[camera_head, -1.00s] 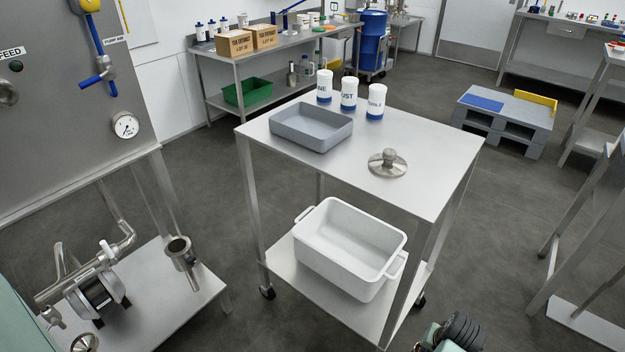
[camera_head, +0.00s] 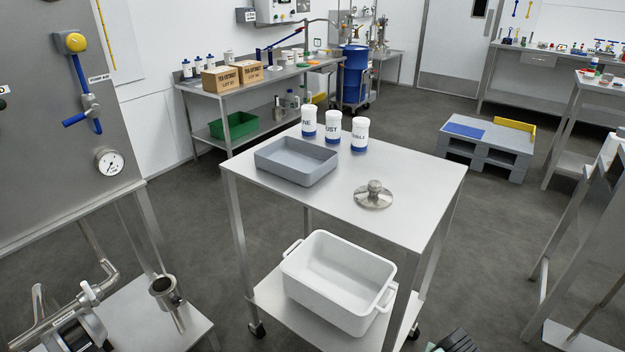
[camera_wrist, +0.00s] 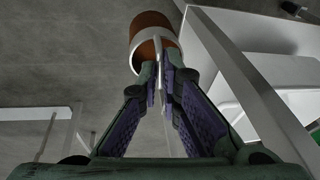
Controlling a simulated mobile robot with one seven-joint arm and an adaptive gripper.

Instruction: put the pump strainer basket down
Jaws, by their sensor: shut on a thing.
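My gripper (camera_wrist: 160,88) is shut on the pump strainer basket (camera_wrist: 152,28). The basket shows at the top of the wrist view as a short cylinder with a pale rim and a rusty brown surface. A thin upright part of it, apparently its handle, runs between my fingers. In the head view only a dark bit of my gripper shows at the bottom edge, and the basket is out of sight there. The steel trolley (camera_head: 420,185) stands ahead. Its top carries a grey tray (camera_head: 297,175) and a round steel lid with a knob (camera_head: 374,196).
Several white and blue bottles (camera_head: 333,132) stand at the trolley top's back edge. A white tub (camera_head: 338,300) sits on its lower shelf. The trolley top's front and right are clear. A pump (camera_head: 70,332) on a steel stand is at lower left. A grey pallet (camera_head: 487,140) lies beyond.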

